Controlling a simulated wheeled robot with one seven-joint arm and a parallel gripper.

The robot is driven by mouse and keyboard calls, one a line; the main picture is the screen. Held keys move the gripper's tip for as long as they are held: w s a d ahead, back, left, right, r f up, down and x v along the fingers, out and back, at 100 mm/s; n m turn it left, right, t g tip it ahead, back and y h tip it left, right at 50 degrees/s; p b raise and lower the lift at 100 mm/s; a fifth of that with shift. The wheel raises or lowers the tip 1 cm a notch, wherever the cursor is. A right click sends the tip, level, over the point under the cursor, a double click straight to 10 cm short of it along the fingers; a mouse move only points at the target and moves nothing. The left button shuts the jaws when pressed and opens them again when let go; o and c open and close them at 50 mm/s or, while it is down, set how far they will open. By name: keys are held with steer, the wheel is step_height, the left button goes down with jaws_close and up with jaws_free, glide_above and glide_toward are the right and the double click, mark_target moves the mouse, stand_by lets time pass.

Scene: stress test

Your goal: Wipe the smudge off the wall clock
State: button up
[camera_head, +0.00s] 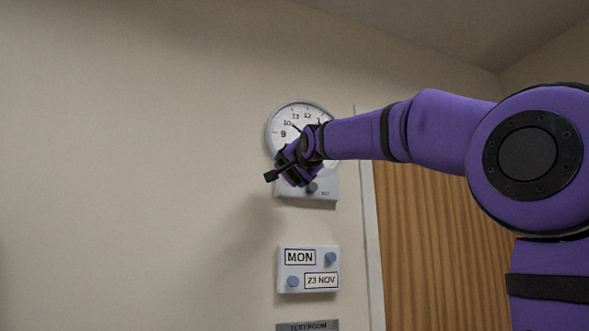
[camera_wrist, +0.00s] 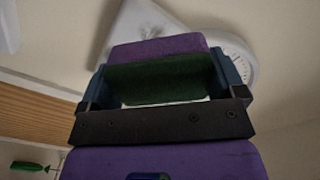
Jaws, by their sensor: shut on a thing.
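The wall clock (camera_head: 290,112) hangs on the wall, a round white dial with black numerals above a pale lower panel with a round knob. My gripper (camera_head: 289,169) is in front of its lower part and hides much of the dial. In the wrist view, my gripper is shut on a block (camera_wrist: 160,82) with a dark green body and a purple side, held between two blue-grey fingers. Part of the clock dial (camera_wrist: 238,52) shows beyond the block at right. I cannot tell whether the block touches the clock. No smudge can be made out on the visible dial.
Below the clock is a white calendar panel (camera_head: 308,271) reading MON and 23 NOV, with two knobs. A grey sign (camera_head: 307,326) is at the bottom edge. A wooden door (camera_head: 430,235) stands at right. A green-handled item (camera_wrist: 27,166) shows at lower left. The left wall is bare.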

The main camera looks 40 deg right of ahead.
mark_target(282, 179)
steer(key=shift+x, duration=2.65)
steer(key=shift+x, duration=1)
steer(key=d, duration=0.1)
steer(key=s+d, duration=0.1)
steer(key=d, duration=0.1)
steer(key=shift+s+d, duration=0.2)
steer(key=shift+d, duration=0.15)
steer(key=shift+a, duration=0.1)
steer(key=shift+w+a, duration=0.2)
steer(key=shift+a, duration=0.7)
steer(key=shift+w+a, duration=0.25)
steer(key=shift+a, duration=0.6)
